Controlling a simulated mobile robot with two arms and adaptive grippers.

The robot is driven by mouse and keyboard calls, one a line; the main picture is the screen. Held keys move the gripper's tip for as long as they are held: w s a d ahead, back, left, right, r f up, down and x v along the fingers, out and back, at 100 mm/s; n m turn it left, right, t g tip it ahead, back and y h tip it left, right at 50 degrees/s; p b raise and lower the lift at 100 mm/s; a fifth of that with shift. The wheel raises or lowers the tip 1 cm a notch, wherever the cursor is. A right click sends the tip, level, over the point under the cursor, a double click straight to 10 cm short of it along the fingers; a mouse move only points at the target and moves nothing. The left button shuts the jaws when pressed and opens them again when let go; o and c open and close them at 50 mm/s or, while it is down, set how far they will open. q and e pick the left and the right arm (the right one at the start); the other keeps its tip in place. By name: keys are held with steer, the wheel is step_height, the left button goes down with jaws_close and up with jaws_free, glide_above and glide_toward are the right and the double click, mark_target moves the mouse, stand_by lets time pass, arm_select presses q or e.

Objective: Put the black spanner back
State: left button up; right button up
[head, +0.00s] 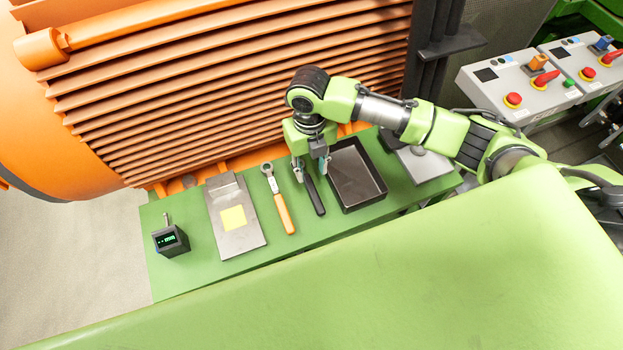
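The black spanner (316,198) lies on the green bench top (180,280), its dark handle pointing toward the front edge. It sits between the orange-handled tool and the black tray. Its upper end is hidden under my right gripper. My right gripper (311,171) points down over that end, with its two fingers visibly apart, one on each side of the spanner. I cannot tell whether the fingers touch it. My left gripper is not in view.
An orange-handled ratchet (284,212) and a grey plate with a yellow square (252,240) lie to the left. A small black display box (172,243) stands farther left. The black tray (376,198) is close on the right. The orange ribbed housing (230,90) rises behind.

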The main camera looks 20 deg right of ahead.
steer(key=shift+w+r, duration=0.1)
steer(key=shift+r, duration=2.1)
